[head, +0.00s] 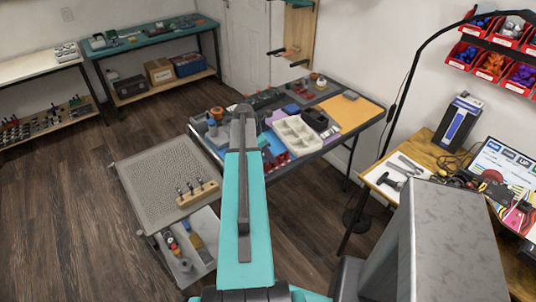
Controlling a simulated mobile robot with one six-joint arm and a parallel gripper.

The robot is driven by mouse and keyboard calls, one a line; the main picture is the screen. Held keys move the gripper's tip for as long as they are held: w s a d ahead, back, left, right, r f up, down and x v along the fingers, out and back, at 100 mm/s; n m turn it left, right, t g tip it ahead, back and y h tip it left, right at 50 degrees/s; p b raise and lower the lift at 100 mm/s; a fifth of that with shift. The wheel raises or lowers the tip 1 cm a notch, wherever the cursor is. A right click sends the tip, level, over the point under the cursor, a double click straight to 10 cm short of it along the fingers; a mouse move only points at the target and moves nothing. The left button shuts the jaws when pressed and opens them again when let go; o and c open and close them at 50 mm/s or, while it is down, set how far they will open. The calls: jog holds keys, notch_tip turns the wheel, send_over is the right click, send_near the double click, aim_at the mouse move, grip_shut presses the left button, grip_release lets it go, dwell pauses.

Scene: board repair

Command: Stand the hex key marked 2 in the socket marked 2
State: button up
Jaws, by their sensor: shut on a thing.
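A small wooden block (207,191) sits on the grey perforated top of a cart at left centre. Several thin dark tools with darker tops (190,187) stand upright in it. They look like hex keys, but their marks and the socket numbers are too small to read. The block's right end shows bare wood. My teal arm rises through the middle of the picture, just right of the block, and hides part of the bench behind. My gripper does not show, and nothing held in it can be seen.
The cart's perforated top (150,185) is mostly clear. Its lower tray (202,268) holds small tools. A dark bench (345,135) behind carries a white compartment tray (296,135) and an orange mat (352,110). A wooden table (425,150) with tools stands right.

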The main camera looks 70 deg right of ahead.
jog(key=shift+f, duration=0.25)
dwell(0.4)
jog(key=o, duration=1.3)
jog(key=shift+r+p, duration=2.45)
jog(key=shift+r, duration=1.05)
